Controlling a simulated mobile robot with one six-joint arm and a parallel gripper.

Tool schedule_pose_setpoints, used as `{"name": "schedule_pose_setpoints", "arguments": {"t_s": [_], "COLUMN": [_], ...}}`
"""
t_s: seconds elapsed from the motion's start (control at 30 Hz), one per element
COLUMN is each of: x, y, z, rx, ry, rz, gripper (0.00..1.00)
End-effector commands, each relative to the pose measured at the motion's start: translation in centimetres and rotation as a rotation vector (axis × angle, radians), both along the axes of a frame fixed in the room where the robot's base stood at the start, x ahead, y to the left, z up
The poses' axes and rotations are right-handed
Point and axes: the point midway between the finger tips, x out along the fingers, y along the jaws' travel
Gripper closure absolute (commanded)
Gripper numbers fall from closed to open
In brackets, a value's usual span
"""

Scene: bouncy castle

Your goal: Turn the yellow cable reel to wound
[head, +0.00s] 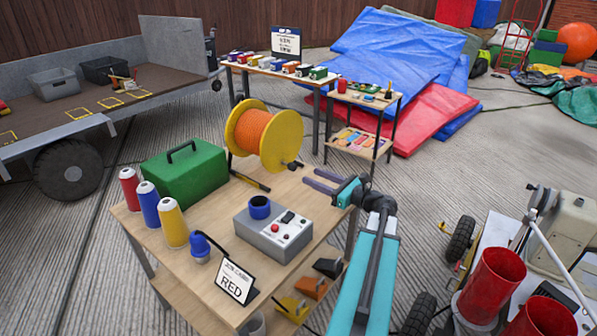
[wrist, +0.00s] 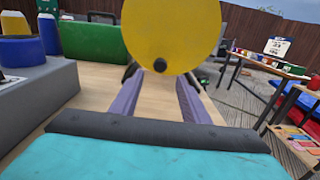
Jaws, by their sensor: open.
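The yellow cable reel (head: 291,137) stands on a dark frame at the back right of the wooden table, with orange cable (head: 257,132) around its drum. A dark knob (head: 292,165) sits low on its near yellow flange; in the wrist view the knob (wrist: 160,64) is near the flange's lower middle. My gripper (head: 312,179) is open and empty, in front of the reel to its right. In the wrist view its two purple fingers (wrist: 155,95) point at the reel, with the knob above and between them. They look apart from the reel.
On the table (head: 222,262) are a green toolbox (head: 187,178), thread spools (head: 172,222), a grey control box (head: 272,232) and a sign reading RED (head: 236,281). A small shelf (head: 362,103) stands behind, right of the reel. Clear tabletop lies between box and reel.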

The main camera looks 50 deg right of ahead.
Motion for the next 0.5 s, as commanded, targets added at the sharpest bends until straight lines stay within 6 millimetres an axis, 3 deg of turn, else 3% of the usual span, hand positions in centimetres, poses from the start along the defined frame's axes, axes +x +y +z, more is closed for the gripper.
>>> {"name": "schedule_pose_setpoints", "arguments": {"t_s": [0.5], "x": [7.0], "y": [0.5], "z": [-0.1], "rx": [-0.001], "ry": [0.000], "rz": [0.000], "gripper": [0.58]}}
